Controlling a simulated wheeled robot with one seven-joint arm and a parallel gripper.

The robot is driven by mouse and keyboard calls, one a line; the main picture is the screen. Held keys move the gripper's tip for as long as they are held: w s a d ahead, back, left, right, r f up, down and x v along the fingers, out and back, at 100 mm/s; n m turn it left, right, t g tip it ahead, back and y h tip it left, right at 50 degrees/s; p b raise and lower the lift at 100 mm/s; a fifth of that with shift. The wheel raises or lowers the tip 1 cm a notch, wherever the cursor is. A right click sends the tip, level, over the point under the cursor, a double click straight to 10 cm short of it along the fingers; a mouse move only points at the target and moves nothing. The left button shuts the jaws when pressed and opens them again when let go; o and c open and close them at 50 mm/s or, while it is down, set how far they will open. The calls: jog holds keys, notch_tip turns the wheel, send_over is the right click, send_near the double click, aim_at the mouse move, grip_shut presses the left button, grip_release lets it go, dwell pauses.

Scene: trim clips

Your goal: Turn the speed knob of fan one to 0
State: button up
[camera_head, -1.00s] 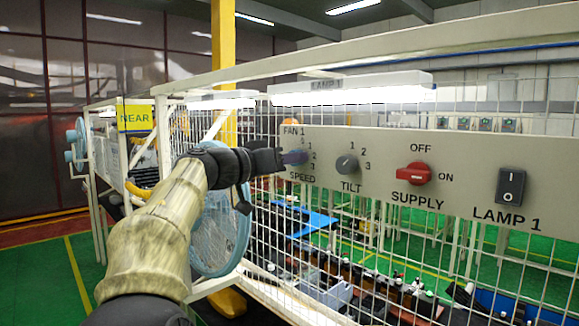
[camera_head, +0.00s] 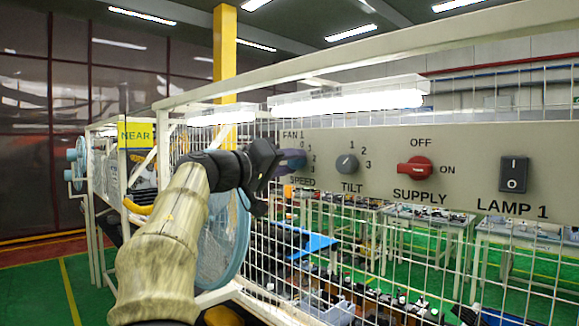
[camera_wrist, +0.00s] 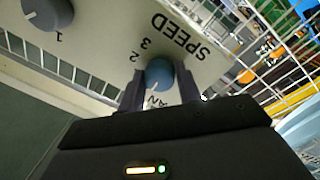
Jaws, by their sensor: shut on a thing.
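The fan one speed knob (camera_wrist: 159,74) is a round blue-grey knob on the beige panel, above the word SPEED in the head view. My gripper (camera_head: 292,160) is at the left end of the panel, shut on this knob. In the wrist view my gripper (camera_wrist: 160,88) has one dark finger on each side of the knob. The knob's pointer is hidden, so its setting cannot be read. The marks 0 and several other numbers show around it in the head view.
To the right on the panel (camera_head: 450,150) are the grey tilt knob (camera_head: 347,165), the red supply switch (camera_head: 414,170) and the black lamp 1 switch (camera_head: 513,174). A wire mesh fence surrounds the panel.

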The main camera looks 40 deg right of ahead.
jog(key=o, duration=1)
jog(key=shift+a, duration=0.1)
